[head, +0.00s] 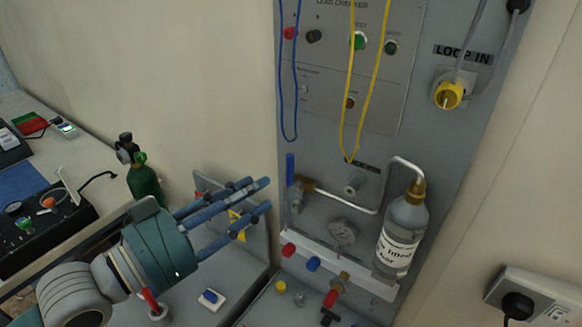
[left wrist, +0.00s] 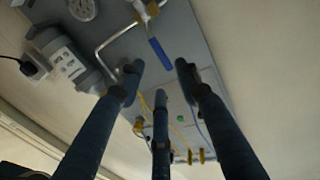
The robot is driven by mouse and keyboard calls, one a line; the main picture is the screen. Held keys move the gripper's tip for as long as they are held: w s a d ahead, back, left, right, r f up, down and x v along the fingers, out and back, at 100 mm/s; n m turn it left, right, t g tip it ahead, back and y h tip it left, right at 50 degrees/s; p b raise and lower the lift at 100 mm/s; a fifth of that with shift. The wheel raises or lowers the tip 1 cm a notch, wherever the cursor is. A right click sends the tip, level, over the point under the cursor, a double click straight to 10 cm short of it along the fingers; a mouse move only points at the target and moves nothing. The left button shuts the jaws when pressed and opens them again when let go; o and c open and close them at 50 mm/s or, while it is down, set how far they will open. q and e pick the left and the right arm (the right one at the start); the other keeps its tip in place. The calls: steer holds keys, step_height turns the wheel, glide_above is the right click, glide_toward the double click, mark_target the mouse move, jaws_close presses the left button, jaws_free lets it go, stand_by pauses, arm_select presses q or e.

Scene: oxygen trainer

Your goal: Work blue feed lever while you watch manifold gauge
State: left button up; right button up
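The blue feed lever (head: 290,168) points upward on a brass valve at the left edge of the grey panel. It also shows in the left wrist view (left wrist: 160,53), beyond my fingertips. The round manifold gauge (head: 342,232) sits below and right of the lever; its dial shows (left wrist: 82,8) at the top of the left wrist view, but its reading is too small to tell. My left gripper (head: 262,206) is open and empty, its three blue fingers spread, left of and below the lever, apparently not touching it. My right gripper is in neither view.
A labelled bottle (head: 400,238) stands right of the gauge, joined to a bent metal pipe. Blue and yellow cords (head: 348,120) hang above the lever. Red and blue knobs (head: 313,264) line the lower ledge. A green cylinder (head: 144,182) stands behind my left arm.

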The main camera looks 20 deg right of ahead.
mark_target(289, 172)
arm_select(q)
steer(key=p+x, duration=0.3)
steer(key=x, duration=0.6)
steer(key=shift+w+d, duration=0.15)
steer(key=shift+d, duration=0.15)
jaws_close()
